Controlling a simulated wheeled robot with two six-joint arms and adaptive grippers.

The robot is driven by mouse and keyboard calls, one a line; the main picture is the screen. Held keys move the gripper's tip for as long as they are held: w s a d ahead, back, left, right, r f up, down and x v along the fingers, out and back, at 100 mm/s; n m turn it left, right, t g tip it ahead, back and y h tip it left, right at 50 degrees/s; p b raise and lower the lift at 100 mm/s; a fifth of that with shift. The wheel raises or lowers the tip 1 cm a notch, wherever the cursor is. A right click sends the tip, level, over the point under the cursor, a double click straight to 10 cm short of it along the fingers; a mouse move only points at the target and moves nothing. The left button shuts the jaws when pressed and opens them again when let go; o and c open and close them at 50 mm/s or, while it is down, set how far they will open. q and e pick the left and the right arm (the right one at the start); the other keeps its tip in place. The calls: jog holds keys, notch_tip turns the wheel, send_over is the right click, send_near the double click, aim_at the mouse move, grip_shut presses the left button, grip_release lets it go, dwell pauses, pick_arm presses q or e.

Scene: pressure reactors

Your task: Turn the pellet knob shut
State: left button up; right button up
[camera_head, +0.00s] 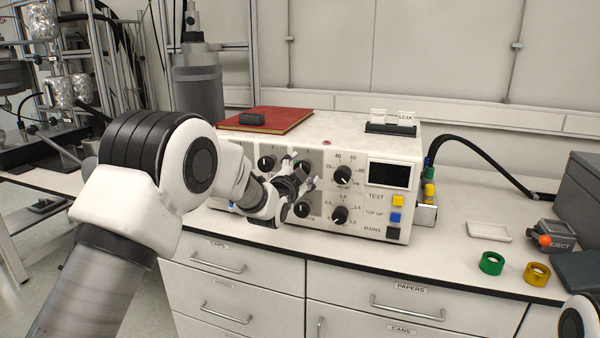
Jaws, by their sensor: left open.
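A white control box (374,150) stands on the bench with several black knobs on its front. One knob (266,163) is at the upper left, one (343,175) at the upper right and one (340,214) at the lower right. Another knob (302,209) shows at the lower middle, beside my gripper. The knob labels are too small to read, so I cannot tell which is the pellet knob. My left gripper (301,171) is open in front of the upper middle of the panel, its fingers around or just before a partly hidden knob. I cannot tell whether they touch it. My right gripper is out of view.
A red book (285,115) with a dark block lies on the box. Yellow, blue and black buttons sit at the panel's right. A green ring (491,263), a yellow ring (537,274), a white tray (489,231) and an eject unit (557,237) are on the right bench.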

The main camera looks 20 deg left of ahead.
pick_arm(q)
jog(key=s, duration=1.2)
jog(key=shift+a, duration=0.2)
jog(key=s+a+f+n+g+p, duration=0.15)
jog(key=s+f+g, duration=0.4)
jog(key=f, duration=1.05)
jog(key=s+d+f+g+p, duration=0.1)
jog(key=s+f+g+p, duration=0.2)
jog(key=s+f, duration=0.85)
jog(key=s+f+n+g, duration=0.4)
jog(key=s+f+g, duration=0.1)
jog(key=s, duration=0.8)
jog(key=s+f+n+g+p, duration=0.1)
jog(key=s+f+n+g, duration=0.3)
jog(key=s+f, duration=0.4)
jog(key=s, duration=0.5)
jog(key=shift+s+a+f+g, duration=0.25)
jog(key=shift+a+g, duration=0.1)
jog(key=shift+a, duration=0.05)
jog(key=shift+n, duration=0.25)
